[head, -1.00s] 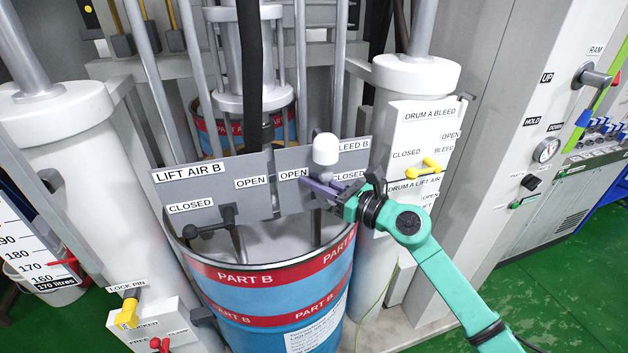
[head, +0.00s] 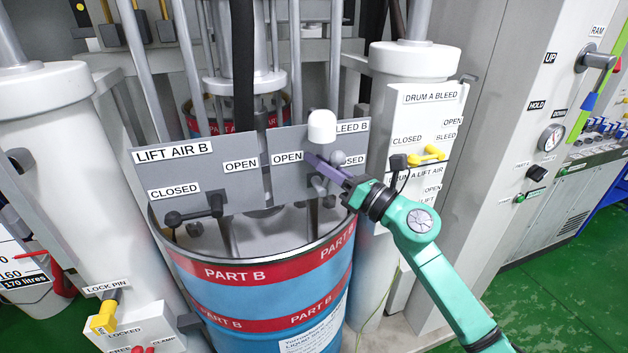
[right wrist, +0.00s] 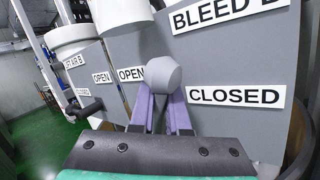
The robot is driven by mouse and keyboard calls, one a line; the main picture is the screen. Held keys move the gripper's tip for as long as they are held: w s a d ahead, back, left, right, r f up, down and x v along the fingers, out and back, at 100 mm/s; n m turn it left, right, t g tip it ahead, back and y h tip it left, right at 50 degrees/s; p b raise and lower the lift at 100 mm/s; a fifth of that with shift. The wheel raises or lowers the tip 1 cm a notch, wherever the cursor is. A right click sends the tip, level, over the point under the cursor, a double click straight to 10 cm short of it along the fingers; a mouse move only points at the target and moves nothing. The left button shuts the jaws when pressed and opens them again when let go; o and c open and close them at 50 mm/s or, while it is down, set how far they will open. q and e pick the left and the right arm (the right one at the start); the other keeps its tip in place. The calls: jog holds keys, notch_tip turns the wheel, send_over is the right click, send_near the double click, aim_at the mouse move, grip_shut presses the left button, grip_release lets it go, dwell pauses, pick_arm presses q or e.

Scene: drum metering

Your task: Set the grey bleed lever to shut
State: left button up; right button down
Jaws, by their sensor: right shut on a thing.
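The grey bleed lever stands on the grey BLEED B panel (head: 285,185). In the right wrist view its rounded grey knob (right wrist: 163,75) is between the purple fingers of my right gripper (right wrist: 160,108), which is shut on it. The knob lies between the OPEN label (right wrist: 131,75) on the left and the CLOSED label (right wrist: 234,96) on the right. In the head view my right gripper (head: 325,170) reaches in from the right and covers part of the lever and the CLOSED label. My left gripper is not in view.
The LIFT AIR B panel (head: 235,190) with a black lever (head: 195,215) is on the left. A yellow lever (head: 428,154) is on the right. A blue drum (head: 262,290) stands below the panels.

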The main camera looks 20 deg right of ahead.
jog(key=shift+w+d+f+m+t+h+b, duration=0.1)
jog(key=shift+d+f+m+t+h+b, duration=0.6)
jog(key=shift+m+t+h+b, duration=1.95)
jog(key=shift+d+f+m+h+b, duration=0.6)
jog(key=shift+m+b, duration=1.15)
jog(key=shift+m, duration=2.4)
jog(key=shift+w+d+f+m+t+h+b, duration=0.1)
jog(key=shift+d+f+m+t+h+b, duration=0.35)
jog(key=shift+d+m+t+h+b, duration=1.9)
jog(key=a+m+g, duration=0.2)
jog(key=shift+a+y, duration=0.3)
jog(key=shift+a, duration=0.1)
jog(key=c, duration=0.9)
grip_release()
